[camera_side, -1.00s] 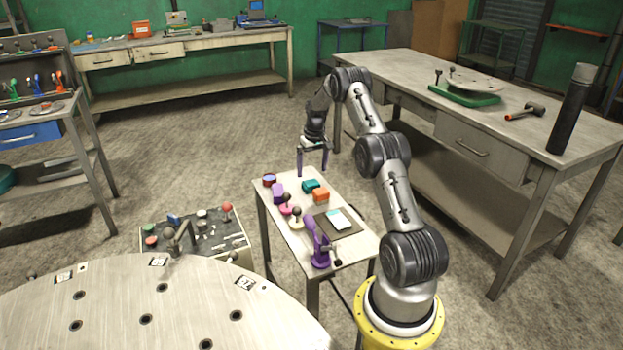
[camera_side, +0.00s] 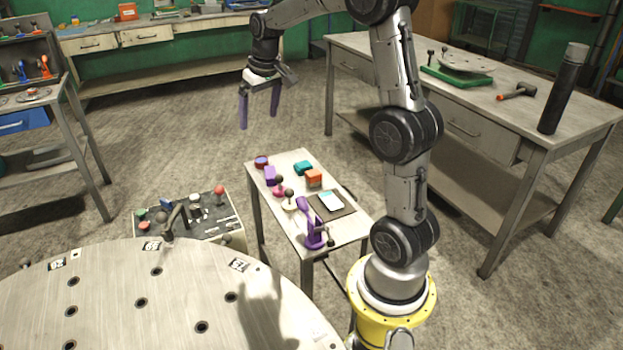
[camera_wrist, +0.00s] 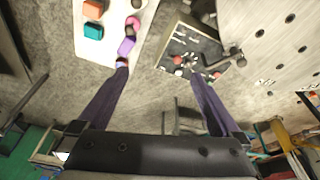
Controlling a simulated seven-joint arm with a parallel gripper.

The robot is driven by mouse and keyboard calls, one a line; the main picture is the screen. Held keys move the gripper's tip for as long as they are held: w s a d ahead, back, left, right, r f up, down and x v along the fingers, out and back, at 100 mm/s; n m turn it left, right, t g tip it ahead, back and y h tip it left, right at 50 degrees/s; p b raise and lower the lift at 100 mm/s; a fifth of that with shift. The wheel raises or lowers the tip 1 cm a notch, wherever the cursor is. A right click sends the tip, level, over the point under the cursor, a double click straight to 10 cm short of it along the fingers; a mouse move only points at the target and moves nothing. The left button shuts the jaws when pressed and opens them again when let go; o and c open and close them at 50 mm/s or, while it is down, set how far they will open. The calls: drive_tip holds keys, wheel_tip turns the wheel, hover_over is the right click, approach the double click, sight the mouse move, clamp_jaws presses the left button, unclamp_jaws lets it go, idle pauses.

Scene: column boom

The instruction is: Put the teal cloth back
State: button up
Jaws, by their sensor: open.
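The teal cloth (camera_side: 303,168) appears as a small folded, block-like bundle on the far part of the small white table (camera_side: 287,222). An orange block (camera_side: 313,177) stands close beside it. In the wrist view the teal cloth (camera_wrist: 93,31) lies at the upper left, below the orange block (camera_wrist: 93,9). My gripper (camera_side: 258,120) is raised in the air, off to the left of the table's far end. Its two purple fingers are wide apart with nothing between them. In the wrist view my gripper (camera_wrist: 161,73) has bare floor and a table edge beyond its fingers.
The small table also holds a purple block (camera_side: 269,175), several knobbed pieces, a dark mat (camera_side: 345,211) with a pale item, and a purple upright holder (camera_side: 312,232). A control box (camera_side: 214,221) and a round metal table (camera_side: 110,298) stand nearby. A large workbench (camera_side: 480,150) is at right.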

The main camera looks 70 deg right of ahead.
drive_tip(key=s+a+r+n+t, duration=0.15)
drive_tip(key=s+a+r, duration=0.25)
drive_tip(key=a, duration=0.5)
drive_tip(key=s+a+f+n+t+y, duration=0.1)
drive_tip(key=s+a+f+n, duration=0.2)
drive_tip(key=s+a, duration=1.1)
drive_tip(key=s+n, duration=0.1)
drive_tip(key=s, duration=0.2)
drive_tip(key=shift+a, duration=0.3)
drive_tip(key=shift+t, duration=0.25)
